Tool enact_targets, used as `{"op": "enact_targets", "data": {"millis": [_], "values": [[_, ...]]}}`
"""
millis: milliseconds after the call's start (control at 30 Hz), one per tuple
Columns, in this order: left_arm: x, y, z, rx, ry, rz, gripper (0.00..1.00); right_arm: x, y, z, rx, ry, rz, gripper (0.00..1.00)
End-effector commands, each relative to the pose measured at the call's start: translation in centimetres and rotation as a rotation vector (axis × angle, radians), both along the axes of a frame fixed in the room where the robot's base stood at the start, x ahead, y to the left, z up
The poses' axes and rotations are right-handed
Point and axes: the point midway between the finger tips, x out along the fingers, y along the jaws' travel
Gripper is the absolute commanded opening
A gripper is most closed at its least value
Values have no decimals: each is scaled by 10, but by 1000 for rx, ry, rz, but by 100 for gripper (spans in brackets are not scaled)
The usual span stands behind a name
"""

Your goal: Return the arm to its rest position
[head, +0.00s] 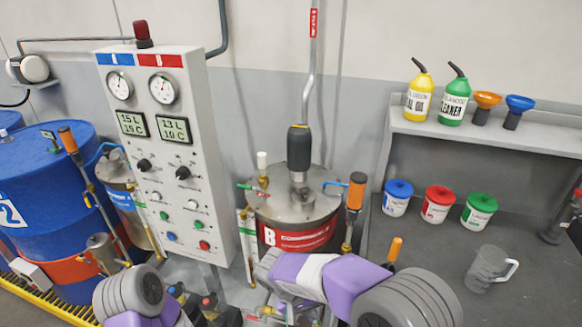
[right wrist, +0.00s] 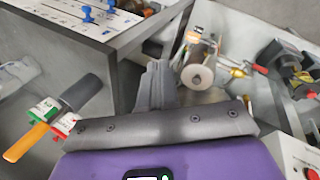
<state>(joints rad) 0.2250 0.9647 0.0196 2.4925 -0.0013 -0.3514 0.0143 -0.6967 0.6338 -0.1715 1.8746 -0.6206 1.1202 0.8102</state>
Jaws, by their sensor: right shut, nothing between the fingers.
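My right arm (head: 352,282), purple and grey, comes in from the bottom right of the head view and reaches left in front of the tank marked B (head: 297,237). In the right wrist view my right gripper (right wrist: 155,82) shows its grey fingers together, with nothing between them. The fingers appear clear of the things around them. In the head view the fingertips are hard to make out. My left arm (head: 130,297) shows only as grey and purple links at the bottom left. The left gripper is out of sight.
A control panel (head: 165,215) stands left of tank B, with blue drums (head: 40,215) farther left. A grey workbench (head: 400,260) on the right holds several small tubs and a jug (head: 487,270). An orange-handled tool (right wrist: 28,140) and valve pipes crowd the wrist view.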

Motion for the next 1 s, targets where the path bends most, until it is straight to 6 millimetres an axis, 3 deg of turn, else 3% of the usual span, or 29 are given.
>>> {"op": "enact_targets", "data": {"millis": [367,600,700,833,1000], "values": [[1,0,0,0,-2,0,40,-33,-11,-109,288,181,0,0],[1,0,0,1,-3,1,40,-80,-18,-192,595,212,-111,0],[1,0,0,1,-3,1,40,-100,-23,-217,699,164,-189,0],[1,0,0,1,-3,1,40,-119,-33,-238,762,85,-279,0],[1,0,0,1,-3,1,40,-132,-46,-249,773,12,-345,0]]}}
